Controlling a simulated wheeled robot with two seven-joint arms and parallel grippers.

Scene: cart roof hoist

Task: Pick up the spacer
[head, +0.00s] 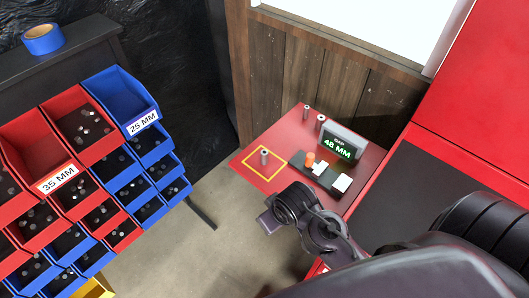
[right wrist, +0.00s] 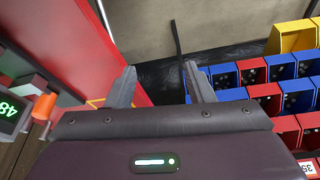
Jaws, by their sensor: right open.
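A small grey upright cylinder (head: 264,157), which looks like a spacer, stands inside a yellow square outline on the red bench. Two similar cylinders, one at the back (head: 306,112) and one beside the display (head: 320,123), stand further back. In the head view my right arm's end hangs in front of the bench, below the yellow square. I cannot make out the cylinder in the right wrist view. My left gripper is not in view.
A display (head: 341,143) reading 48 MM stands on the bench, behind a dark block (head: 318,175) with orange and white parts. A rack of red (head: 75,127) and blue bins (head: 124,98) fills the left. A red panel rises at right. The floor between is open.

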